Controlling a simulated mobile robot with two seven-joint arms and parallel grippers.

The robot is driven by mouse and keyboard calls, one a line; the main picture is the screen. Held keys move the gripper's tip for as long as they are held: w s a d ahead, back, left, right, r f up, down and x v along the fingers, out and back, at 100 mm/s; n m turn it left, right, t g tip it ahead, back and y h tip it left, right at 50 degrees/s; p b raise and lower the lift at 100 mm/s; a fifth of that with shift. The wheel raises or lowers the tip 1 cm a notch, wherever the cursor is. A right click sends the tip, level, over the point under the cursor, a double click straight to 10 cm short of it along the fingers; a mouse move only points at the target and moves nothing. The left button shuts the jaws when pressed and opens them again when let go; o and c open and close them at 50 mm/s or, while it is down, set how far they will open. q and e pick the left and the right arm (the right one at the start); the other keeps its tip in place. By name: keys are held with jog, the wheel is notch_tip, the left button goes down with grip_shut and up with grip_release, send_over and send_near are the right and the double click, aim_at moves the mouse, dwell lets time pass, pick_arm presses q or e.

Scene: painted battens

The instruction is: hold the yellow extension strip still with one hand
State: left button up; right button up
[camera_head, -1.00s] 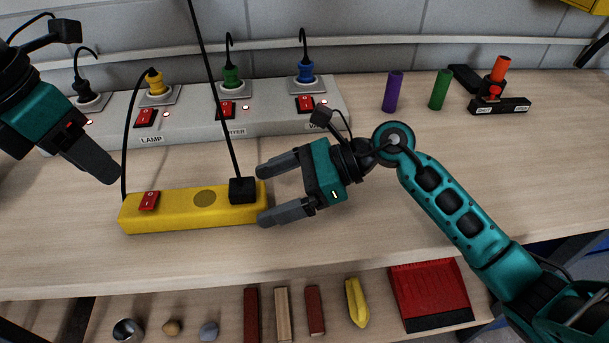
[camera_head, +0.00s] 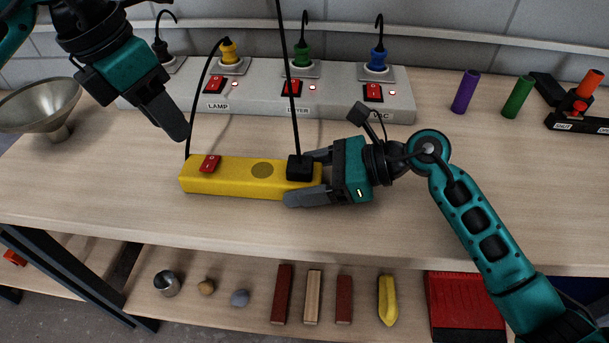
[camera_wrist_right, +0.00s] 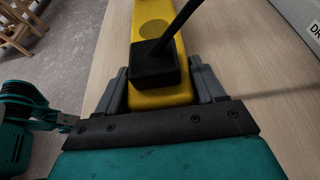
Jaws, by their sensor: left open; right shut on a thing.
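The yellow extension strip (camera_head: 230,176) lies on the workbench, with a red rocker switch (camera_head: 210,163) near its left end and a black plug (camera_head: 299,168) with a cord standing up at its right end. My right gripper (camera_head: 312,178) is shut on the strip's right end, one finger on each long side. The right wrist view shows the strip (camera_wrist_right: 156,20) running away from between the fingers, the black plug (camera_wrist_right: 155,65) close to the palm. My left gripper (camera_head: 172,118) is open and empty, above and behind the strip's left end; only part of its jaw shows.
A grey socket panel (camera_head: 340,98) with labelled red switches and yellow, green and blue plugs stands behind. A metal funnel (camera_head: 45,105) is at the left. Purple (camera_head: 466,92) and green (camera_head: 518,97) cylinders stand at the right. The bench front is clear.

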jog(key=c, duration=0.7)
pick_arm(q)
jog(key=c, duration=0.4)
jog(key=shift+w+d+r+m+g, duration=0.2)
jog(key=shift+d+r+m+g, duration=0.1)
jog(key=shift+m, duration=0.3)
jog(key=shift+c, duration=1.4)
jog(key=r+m, duration=0.1)
jog(key=m, duration=0.1)
jog(key=w+d+r+m+g+y, duration=0.1)
jog(key=m, duration=0.2)
jog(key=w+d+r+m+y, duration=0.1)
jog(key=m, duration=0.1)
jog(key=shift+w+d+r+g, duration=0.1)
jog(key=shift+w+r+g, duration=0.15)
jog(key=shift+g, duration=0.15)
grip_shut()
jog(key=shift+w+d+r+m+g+y, duration=0.1)
jog(key=shift+w+r+m+g+y, duration=0.2)
jog(key=shift+m, duration=0.35)
jog(key=shift+d+r+m+y, duration=0.1)
jog(key=shift+r+m, duration=0.3)
jog(key=shift+m, duration=0.25)
